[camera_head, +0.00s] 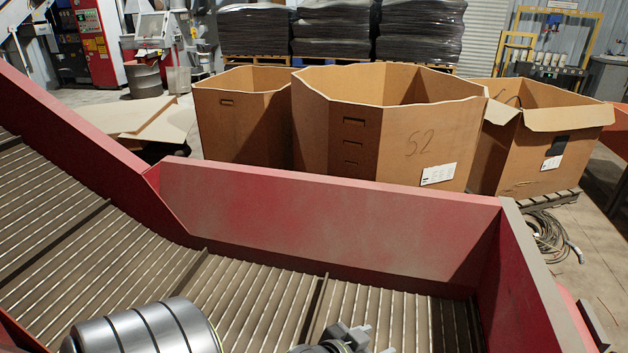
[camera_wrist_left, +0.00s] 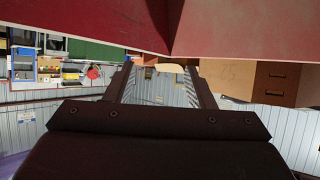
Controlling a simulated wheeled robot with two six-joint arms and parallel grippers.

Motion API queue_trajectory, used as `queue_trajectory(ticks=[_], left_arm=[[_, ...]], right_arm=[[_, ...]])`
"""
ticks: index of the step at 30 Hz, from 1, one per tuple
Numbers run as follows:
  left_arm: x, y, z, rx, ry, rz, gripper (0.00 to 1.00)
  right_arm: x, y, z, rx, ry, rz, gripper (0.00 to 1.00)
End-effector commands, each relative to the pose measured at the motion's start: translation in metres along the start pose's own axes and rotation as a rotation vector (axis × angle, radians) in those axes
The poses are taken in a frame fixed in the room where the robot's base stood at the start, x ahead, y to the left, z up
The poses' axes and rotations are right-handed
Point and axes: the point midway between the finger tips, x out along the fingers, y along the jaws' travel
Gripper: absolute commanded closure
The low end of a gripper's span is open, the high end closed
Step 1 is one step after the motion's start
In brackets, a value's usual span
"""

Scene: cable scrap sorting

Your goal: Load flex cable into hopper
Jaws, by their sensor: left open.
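The hopper is a red-walled trough (camera_head: 330,215) with a ribbed grey floor, filling the lower head view. I see no cable on the visible part of its floor. A loose coil of thin grey cable (camera_head: 550,238) lies on the ground at the right, beyond the hopper wall. I cannot tell if it is the flex cable. My left gripper (camera_wrist_left: 162,75) shows in the left wrist view, its two dark fingers apart with nothing between them. The red hopper wall (camera_wrist_left: 80,20) spans the top of that view. My right gripper is not in view.
Large cardboard boxes (camera_head: 240,125), (camera_head: 390,145), (camera_head: 530,160) stand behind the hopper. The right one has folded flaps and a dark strand at its rim. Stacked dark sheets (camera_head: 335,30) stand farther back. Flat cardboard (camera_head: 130,115) lies at the left.

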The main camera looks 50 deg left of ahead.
Motion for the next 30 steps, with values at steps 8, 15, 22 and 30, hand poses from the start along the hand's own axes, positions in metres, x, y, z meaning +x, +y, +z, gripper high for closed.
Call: queue_trajectory(ticks=[8, 15, 22, 30], left_arm=[[-0.031, 0.0, 0.001, 0.001, -0.001, -0.001, 0.51], [-0.035, 0.0, 0.0, 0.001, 0.0, 0.0, 0.51], [-0.035, 0.0, 0.0, 0.001, 0.0, 0.0, 0.51], [-0.035, 0.0, 0.0, 0.001, 0.0, 0.0, 0.51]], right_arm=[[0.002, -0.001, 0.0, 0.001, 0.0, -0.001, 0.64], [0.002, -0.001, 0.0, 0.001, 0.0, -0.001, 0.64], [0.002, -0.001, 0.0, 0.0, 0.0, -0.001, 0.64], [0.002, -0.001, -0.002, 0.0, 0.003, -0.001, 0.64]])
